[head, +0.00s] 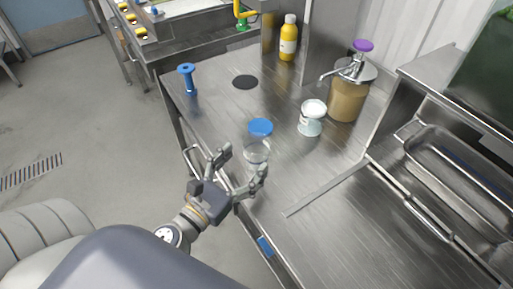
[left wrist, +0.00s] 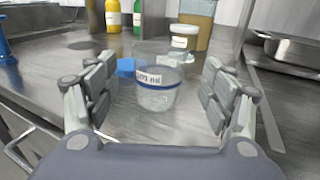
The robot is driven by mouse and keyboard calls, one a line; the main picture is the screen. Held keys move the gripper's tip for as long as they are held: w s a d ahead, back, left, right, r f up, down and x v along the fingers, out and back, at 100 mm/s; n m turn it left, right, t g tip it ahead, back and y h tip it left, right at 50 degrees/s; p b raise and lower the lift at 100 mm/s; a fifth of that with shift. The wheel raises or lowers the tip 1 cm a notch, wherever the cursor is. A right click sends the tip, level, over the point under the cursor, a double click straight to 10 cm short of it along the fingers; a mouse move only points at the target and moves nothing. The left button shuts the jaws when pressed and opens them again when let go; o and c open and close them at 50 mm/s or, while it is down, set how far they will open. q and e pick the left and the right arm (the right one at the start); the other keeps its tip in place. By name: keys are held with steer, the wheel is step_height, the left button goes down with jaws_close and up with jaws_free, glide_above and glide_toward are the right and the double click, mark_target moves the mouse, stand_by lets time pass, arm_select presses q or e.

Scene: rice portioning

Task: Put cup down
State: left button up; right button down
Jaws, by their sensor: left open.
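A clear cup (head: 257,152) stands upright on the steel table, near its front left edge. In the left wrist view the cup (left wrist: 157,90) has a blue line and a white label with dark letters. It stands between the spread fingers of my left gripper (head: 243,165), with a gap on both sides. The left gripper also shows in the left wrist view (left wrist: 158,97); it is open. My right gripper is in neither view.
A blue round item (head: 260,127) lies just behind the cup. A white-lidded tub (head: 311,118), a pump jar (head: 348,92), a yellow bottle (head: 288,40) and a blue stand (head: 187,79) are farther back. A steel tray (head: 450,165) is at right.

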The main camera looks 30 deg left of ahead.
mark_target(249, 156)
arm_select(q)
steer(key=shift+w+d, duration=0.1)
steer(key=shift+w, duration=0.3)
steer(key=shift+w+r+p, duration=0.15)
steer(key=shift+w+p, duration=0.4)
steer(key=shift+p, duration=0.05)
steer(key=w+p, duration=0.1)
steer(key=w, duration=0.2)
steer(key=shift+w+d, duration=0.1)
steer(key=shift+d, duration=0.1)
steer(key=shift+w+d+f+p, duration=0.1)
steer(key=shift+w+f+p, duration=0.1)
steer(key=shift+w+p, duration=0.2)
steer(key=shift+c, duration=0.5)
steer(key=c, duration=1)
steer(key=shift+r, duration=0.1)
